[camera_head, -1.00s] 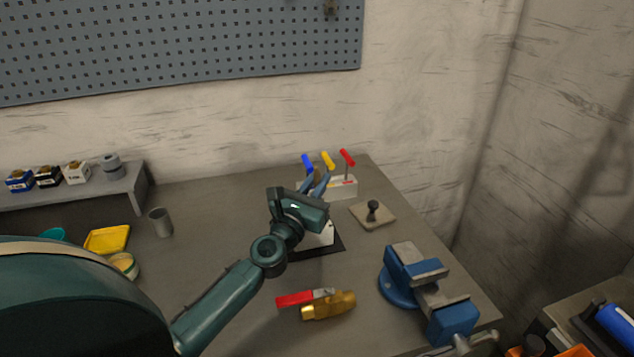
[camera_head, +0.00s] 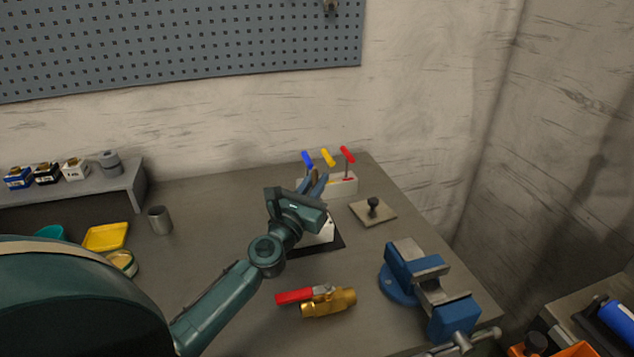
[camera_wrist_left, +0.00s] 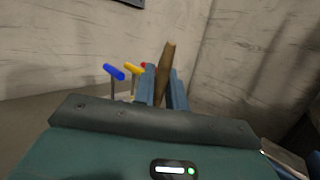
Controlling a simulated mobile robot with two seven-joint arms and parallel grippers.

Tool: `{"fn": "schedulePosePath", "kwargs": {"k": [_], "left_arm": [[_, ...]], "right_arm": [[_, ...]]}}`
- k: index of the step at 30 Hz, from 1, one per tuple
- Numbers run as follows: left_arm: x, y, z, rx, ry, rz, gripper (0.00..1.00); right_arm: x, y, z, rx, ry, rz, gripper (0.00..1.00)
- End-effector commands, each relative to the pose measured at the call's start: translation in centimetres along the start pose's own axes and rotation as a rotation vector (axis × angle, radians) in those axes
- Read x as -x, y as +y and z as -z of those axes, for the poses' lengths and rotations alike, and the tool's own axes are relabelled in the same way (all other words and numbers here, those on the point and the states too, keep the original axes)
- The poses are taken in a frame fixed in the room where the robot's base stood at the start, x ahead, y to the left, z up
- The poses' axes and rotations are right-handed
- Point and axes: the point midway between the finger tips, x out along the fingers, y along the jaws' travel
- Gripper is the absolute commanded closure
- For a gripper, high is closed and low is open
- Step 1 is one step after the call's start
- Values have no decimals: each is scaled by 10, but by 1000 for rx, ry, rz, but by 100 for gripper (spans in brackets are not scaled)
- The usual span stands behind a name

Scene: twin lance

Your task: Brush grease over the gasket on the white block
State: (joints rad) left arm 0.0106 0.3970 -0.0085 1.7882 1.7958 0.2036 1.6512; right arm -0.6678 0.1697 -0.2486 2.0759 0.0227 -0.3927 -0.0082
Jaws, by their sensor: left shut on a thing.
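The handle, likely the brush's, also shows in the head view (camera_head: 315,176). Its lower end is hidden, so I cannot tell whether it touches anything. The white block sits on a black mat (camera_head: 337,244), mostly covered by my gripper. The gasket is hidden. An open tub with pale contents (camera_head: 122,262), perhaps the grease, stands at the left. My right gripper is not visible.
A rack with blue, yellow and red T-handled tools (camera_head: 343,184) stands just behind my gripper. A plate with a black knob (camera_head: 374,210) is to its right. A blue vise (camera_head: 430,287) and a brass valve with red lever (camera_head: 328,302) are in front. A grey cup (camera_head: 159,220) stands left.

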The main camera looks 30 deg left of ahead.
Motion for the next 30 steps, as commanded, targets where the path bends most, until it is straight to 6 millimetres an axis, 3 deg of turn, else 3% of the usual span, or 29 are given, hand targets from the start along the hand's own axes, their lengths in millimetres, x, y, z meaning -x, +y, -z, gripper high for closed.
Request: {"fn": "schedulePosePath", "kwargs": {"k": [30], "left_arm": [[22,24,-3,-1,1,1,100]], "right_arm": [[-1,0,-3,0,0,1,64]]}}
